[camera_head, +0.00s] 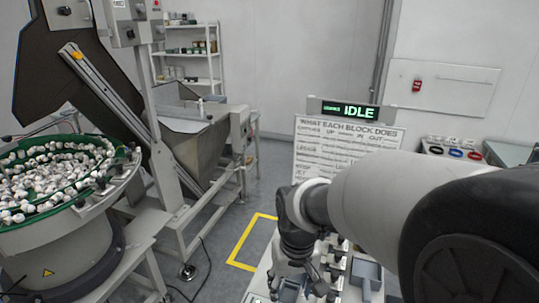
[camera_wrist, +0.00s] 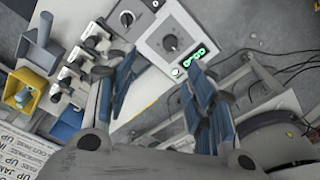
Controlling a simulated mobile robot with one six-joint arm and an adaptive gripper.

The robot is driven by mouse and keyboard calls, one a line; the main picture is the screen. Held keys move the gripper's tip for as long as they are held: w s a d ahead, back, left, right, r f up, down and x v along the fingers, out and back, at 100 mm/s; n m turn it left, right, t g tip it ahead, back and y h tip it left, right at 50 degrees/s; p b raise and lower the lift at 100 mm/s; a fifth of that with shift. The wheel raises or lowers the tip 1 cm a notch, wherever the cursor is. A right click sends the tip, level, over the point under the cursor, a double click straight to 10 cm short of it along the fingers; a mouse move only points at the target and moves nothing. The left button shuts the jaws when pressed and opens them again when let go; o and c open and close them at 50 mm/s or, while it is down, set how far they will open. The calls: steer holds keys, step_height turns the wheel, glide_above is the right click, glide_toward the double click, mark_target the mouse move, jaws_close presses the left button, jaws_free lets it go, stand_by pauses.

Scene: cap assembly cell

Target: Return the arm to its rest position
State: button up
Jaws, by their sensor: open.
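My gripper (camera_head: 290,284) is at the bottom of the head view, at the end of my arm, low over the bench beside a row of small devices. In the wrist view its two blue-padded fingers (camera_wrist: 160,75) stand wide apart with nothing between them. Past the fingertips is a grey control box (camera_wrist: 172,40) with a dial and a green-lit display. The arm is bent forward and down, and its pale link and dark joint fill the lower right of the head view.
Small grey devices (camera_wrist: 75,72), a yellow bin (camera_wrist: 27,90) and a blue bin (camera_wrist: 67,125) stand near the gripper. A sign board (camera_head: 342,143) rises behind the bench under an IDLE display (camera_head: 350,110). A bowl feeder (camera_head: 60,240) full of caps stands left. Yellow-marked floor (camera_head: 248,240) is clear.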

steer(key=s+d+r+t, duration=0.1)
steer(key=s+d+r, duration=0.2)
steer(key=s, duration=0.2)
steer(key=s+d+r+m+t, duration=0.1)
steer(key=s+d+r, duration=0.2)
steer(key=s, duration=0.3)
steer(key=s+d+r+m+t, duration=0.1)
steer(key=s+d+r, duration=0.2)
steer(key=s, duration=0.3)
steer(key=shift+d+r+t, duration=0.15)
steer(key=shift+r+t, duration=0.15)
steer(key=shift+r, duration=0.45)
stand_by(4.2)
